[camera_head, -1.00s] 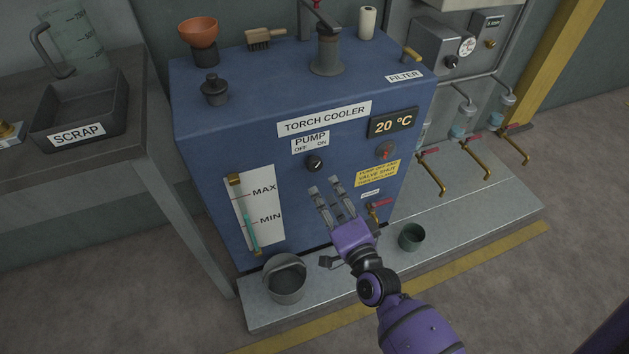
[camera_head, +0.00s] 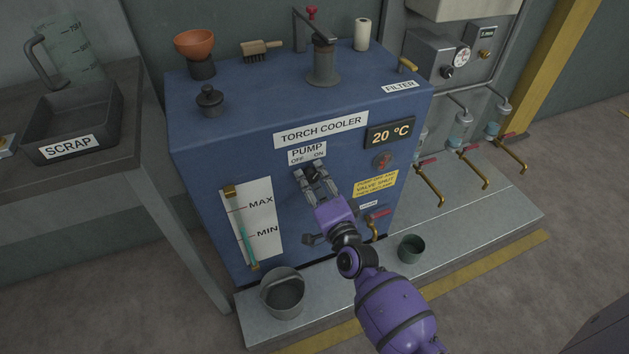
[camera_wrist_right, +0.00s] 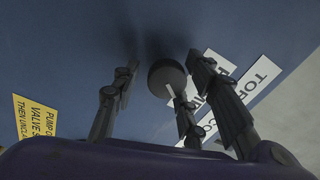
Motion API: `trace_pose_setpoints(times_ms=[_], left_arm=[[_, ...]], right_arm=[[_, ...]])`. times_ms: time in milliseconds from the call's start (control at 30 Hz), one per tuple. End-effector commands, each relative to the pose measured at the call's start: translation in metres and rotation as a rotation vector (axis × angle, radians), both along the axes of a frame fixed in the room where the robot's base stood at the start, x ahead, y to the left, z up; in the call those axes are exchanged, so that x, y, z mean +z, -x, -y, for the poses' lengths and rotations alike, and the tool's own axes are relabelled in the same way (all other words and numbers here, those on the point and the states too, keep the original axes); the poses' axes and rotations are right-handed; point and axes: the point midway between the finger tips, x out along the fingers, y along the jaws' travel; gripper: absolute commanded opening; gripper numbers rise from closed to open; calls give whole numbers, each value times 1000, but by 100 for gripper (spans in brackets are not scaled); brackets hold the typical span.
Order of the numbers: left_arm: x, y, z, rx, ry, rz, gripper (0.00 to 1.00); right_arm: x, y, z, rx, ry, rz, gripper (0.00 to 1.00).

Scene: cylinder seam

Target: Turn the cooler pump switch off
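The pump switch is a dark round knob (camera_wrist_right: 166,76) on the front of the blue torch cooler (camera_head: 210,150), below the white PUMP OFF/ON label (camera_head: 307,153). In the head view the fingers largely cover it. My right gripper (camera_head: 311,175) is at the knob. In the right wrist view its fingers (camera_wrist_right: 160,85) are spread around the knob, with a visible gap on the left side. Contact is unclear. My left gripper is in neither view.
A red-handled tap (camera_head: 376,217) sticks out right of my right wrist. A bucket (camera_head: 283,292) and a green cup (camera_head: 411,249) stand on the metal platform (camera_head: 470,228) below. A yellow warning label (camera_head: 375,184) and a 20 °C display (camera_head: 390,132) are right of the knob.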

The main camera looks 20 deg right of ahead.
Motion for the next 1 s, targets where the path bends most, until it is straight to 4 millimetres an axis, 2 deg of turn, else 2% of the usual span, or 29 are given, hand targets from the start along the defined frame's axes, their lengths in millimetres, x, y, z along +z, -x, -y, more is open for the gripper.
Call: trace_pose_setpoints(times_ms=[33, 200, 300, 667, 1000], left_arm=[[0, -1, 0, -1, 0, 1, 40], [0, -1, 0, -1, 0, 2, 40], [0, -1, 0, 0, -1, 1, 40], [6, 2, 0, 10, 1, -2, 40], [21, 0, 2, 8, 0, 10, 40]], right_arm=[[0, 0, 0, 0, 0, 0, 32], [0, 0, 0, 0, 0, -1, 10], [-1, 1, 0, -1, 1, -2, 0], [-3, 1, 2, -1, 74, -4, 0], [-2, 2, 5, 0, 339, 1, 0]])
